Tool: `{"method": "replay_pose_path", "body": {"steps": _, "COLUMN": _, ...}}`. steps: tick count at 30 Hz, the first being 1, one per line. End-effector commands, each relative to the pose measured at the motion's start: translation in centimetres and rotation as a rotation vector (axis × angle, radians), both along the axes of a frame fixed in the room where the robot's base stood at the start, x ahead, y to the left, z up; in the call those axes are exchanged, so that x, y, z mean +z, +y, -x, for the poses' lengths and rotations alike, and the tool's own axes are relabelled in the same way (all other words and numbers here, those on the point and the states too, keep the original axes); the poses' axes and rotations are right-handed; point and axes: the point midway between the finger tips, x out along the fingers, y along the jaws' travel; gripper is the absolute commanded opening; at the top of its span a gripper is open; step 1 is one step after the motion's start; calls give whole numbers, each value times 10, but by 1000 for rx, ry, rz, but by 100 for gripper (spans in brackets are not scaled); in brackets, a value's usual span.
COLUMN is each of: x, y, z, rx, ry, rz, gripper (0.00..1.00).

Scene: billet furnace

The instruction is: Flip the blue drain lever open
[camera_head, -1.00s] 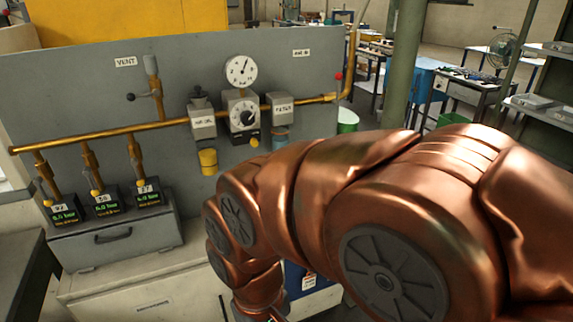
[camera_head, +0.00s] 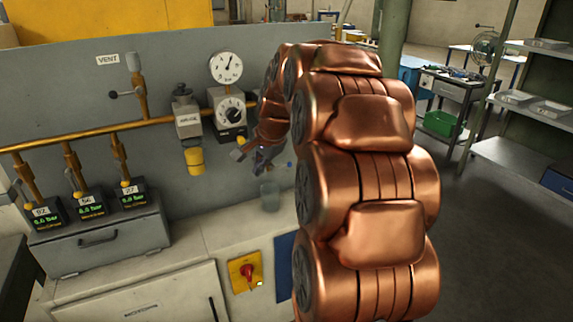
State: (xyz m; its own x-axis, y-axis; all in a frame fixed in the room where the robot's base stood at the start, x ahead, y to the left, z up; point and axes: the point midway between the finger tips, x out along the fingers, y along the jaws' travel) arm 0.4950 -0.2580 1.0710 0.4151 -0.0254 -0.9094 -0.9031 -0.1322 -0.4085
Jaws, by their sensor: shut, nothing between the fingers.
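A small blue spot (camera_head: 290,164) shows just right of my gripper, below where the filter unit hangs. It may be the end of the blue drain lever, but it is too small to be sure. My gripper (camera_head: 262,160) is shut and empty, in front of the grey panel (camera_head: 60,95), below and right of the regulator dial (camera_head: 231,112). My copper arm and gripper hide the filter unit. I cannot tell whether the gripper touches the lever.
A yellow-bowled unit (camera_head: 194,160) hangs left of the gripper on the brass pipe (camera_head: 90,133). A clear cup-like vessel (camera_head: 269,195) is below the gripper. A red switch on a yellow plate (camera_head: 245,272) is on the cabinet front. Free floor lies right.

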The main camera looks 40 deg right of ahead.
Motion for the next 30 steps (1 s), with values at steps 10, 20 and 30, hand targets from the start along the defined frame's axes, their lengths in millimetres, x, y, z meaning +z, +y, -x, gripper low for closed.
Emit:
{"method": "replay_pose_path", "body": {"steps": 10, "x": 13, "y": -142, "z": -13, "rx": -405, "ry": -159, "rz": -55, "gripper": 0}}
{"method": "replay_pose_path", "body": {"steps": 20, "x": 15, "y": -155, "z": -13, "rx": -441, "ry": -176, "rz": -59, "gripper": 0}}
{"method": "replay_pose_path", "body": {"steps": 30, "x": 1, "y": -158, "z": -21, "rx": -439, "ry": -173, "rz": -60, "gripper": 0}}
